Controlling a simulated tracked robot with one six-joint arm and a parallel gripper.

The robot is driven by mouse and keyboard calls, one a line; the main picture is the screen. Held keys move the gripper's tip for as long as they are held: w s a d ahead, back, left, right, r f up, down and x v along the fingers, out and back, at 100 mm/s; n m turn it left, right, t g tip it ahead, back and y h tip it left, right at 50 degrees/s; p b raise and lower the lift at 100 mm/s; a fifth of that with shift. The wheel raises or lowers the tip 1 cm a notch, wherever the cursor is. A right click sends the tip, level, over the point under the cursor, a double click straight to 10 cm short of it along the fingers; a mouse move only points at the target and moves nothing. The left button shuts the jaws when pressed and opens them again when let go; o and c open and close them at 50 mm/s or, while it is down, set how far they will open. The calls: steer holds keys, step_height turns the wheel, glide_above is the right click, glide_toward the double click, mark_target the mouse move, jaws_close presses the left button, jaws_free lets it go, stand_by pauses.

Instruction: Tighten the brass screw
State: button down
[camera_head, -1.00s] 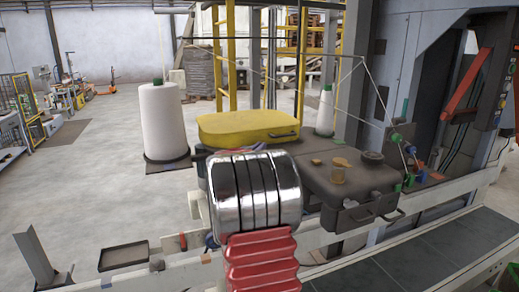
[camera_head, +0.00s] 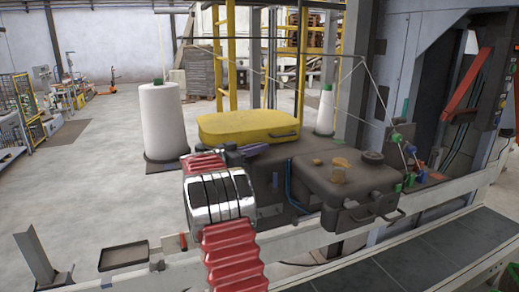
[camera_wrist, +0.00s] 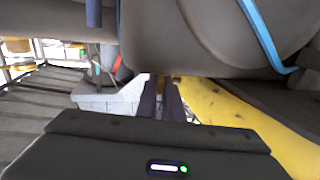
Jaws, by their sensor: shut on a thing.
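My gripper (camera_wrist: 162,84) shows in the wrist view as two dark, narrow fingers close together, with a thin gap between them. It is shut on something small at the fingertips. A yellow-brown spot there fits the brass screw, but its head and thread cannot be made out. In the head view, my silver and red arm stands in front of the machine's left part and hides most of the gripper. The dark machine casing (camera_wrist: 190,40) fills the top of the wrist view, close beside the fingers.
A dark box (camera_head: 345,190) with brass-coloured fittings (camera_head: 339,172) stands right of my arm. A yellow case (camera_head: 248,126) lies behind. A blue cable (camera_wrist: 262,35) hangs close by. White thread cones (camera_head: 161,120) stand further back; a conveyor (camera_head: 430,255) runs in front.

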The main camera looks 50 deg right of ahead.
steer(key=shift+s+d+r+m+g+y, duration=0.1)
steer(key=shift+m+g+y, duration=0.4)
steer(key=shift+m+g, duration=0.5)
steer(key=c, duration=1.9)
jaws_free()
steer(key=v, duration=1.4)
steer(key=shift+f, duration=0.2)
steer(key=shift+d, duration=0.1)
